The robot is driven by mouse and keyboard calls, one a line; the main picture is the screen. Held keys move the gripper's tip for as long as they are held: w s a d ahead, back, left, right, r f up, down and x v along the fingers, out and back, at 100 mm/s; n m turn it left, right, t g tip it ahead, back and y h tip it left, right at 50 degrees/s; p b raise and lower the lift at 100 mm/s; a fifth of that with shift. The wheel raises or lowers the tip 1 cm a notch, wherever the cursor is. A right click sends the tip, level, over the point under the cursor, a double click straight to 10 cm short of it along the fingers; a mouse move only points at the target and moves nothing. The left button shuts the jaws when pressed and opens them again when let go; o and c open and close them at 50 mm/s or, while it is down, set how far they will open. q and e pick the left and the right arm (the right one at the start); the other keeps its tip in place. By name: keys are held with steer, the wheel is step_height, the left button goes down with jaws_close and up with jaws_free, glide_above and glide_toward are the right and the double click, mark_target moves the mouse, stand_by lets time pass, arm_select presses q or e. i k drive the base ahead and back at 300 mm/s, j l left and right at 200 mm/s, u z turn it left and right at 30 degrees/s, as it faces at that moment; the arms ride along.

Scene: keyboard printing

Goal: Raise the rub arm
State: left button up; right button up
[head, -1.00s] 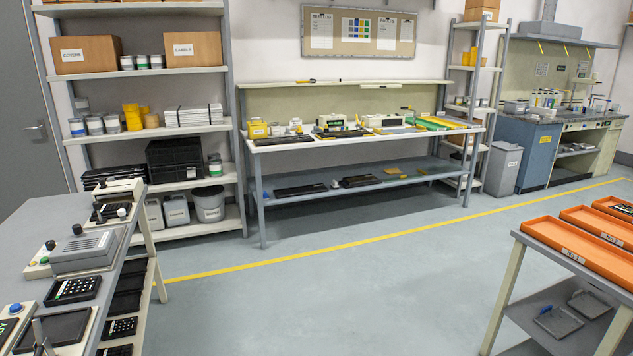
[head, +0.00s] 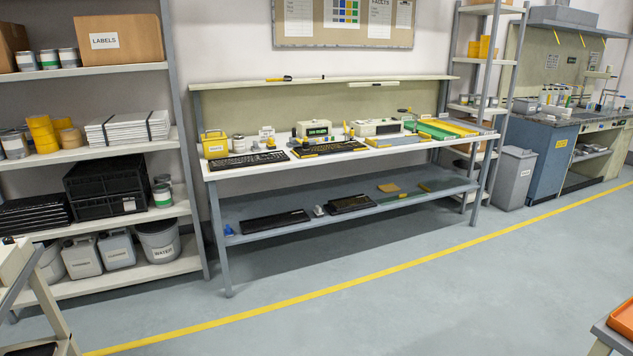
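A long workbench (head: 233,172) stands against the back wall. On it are a pale device with a green display (head: 315,130) and, to its right, another pale boxy device (head: 377,127). A small lever with a dark knob (head: 404,111) shows near the second device's right side. I cannot tell from here which part is the rub arm or whether it is raised. A keyboard on a yellow base (head: 328,148) sits before the first device. Neither of my grippers is in view.
A dark keyboard (head: 248,161) lies at the bench's left. Shelves (head: 160,138) stand left of the bench, and a grey bin (head: 514,178) stands right. A table corner shows lower left, and an orange tray (head: 622,318) lower right. The floor before the bench is clear.

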mark_target(306, 144)
steer(key=i, duration=2.05)
